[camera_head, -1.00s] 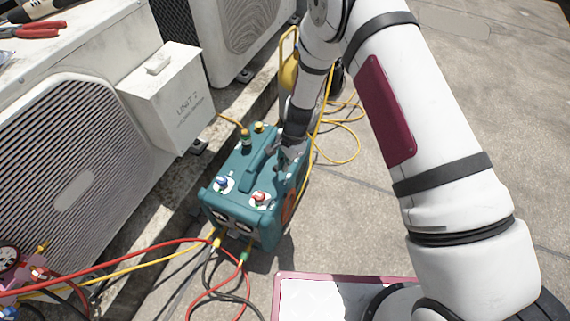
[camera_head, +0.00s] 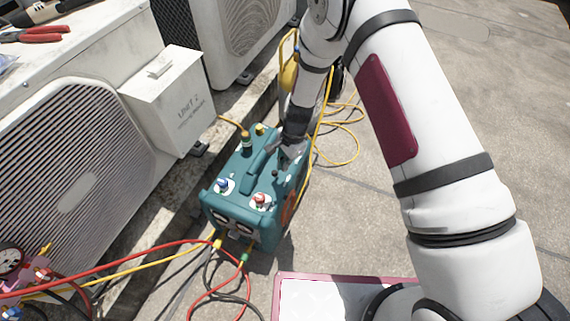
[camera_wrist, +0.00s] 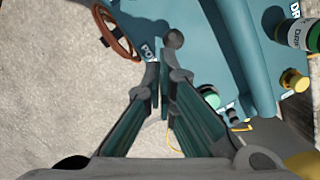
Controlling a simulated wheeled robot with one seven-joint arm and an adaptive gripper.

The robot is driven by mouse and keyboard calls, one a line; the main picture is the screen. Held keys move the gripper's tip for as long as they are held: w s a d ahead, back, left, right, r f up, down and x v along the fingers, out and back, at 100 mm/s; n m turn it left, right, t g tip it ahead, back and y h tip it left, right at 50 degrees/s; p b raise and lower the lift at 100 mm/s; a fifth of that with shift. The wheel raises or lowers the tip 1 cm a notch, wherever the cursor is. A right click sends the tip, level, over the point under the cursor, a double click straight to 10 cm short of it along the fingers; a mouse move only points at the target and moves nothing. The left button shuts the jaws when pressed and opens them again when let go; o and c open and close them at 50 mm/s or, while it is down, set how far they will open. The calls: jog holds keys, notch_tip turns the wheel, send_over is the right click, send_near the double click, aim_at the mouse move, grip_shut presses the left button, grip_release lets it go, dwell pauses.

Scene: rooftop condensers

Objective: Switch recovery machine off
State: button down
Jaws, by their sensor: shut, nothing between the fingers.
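The recovery machine (camera_head: 228,206) is a teal box with a top handle, standing on the paving beside the condensers. Its teal casing (camera_wrist: 222,50) fills the upper right of the wrist view. A grey, ball-ended lever (camera_wrist: 173,38) stands beside a partly hidden white label starting "PO", just beyond my fingertips. My gripper (camera_head: 285,157) is over the machine's far right top edge, pointing down. In the wrist view my gripper (camera_wrist: 161,76) has its fingertips together, with nothing held. I cannot tell whether a fingertip touches the lever.
A blue knob (camera_head: 222,184) and a red knob (camera_head: 261,200) sit on the machine's near top. Red and yellow hoses (camera_head: 150,262) run from its front. A grey box (camera_head: 168,100) stands left. Paving at right is open.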

jog(key=shift+d, duration=0.1)
notch_tip(320, 180, up, 11)
jog(key=s+d+p, duration=0.2)
jog(key=p, duration=0.2)
jog(key=shift+s+d, duration=0.15)
jog(key=shift+d, duration=0.2)
dwell(0.5)
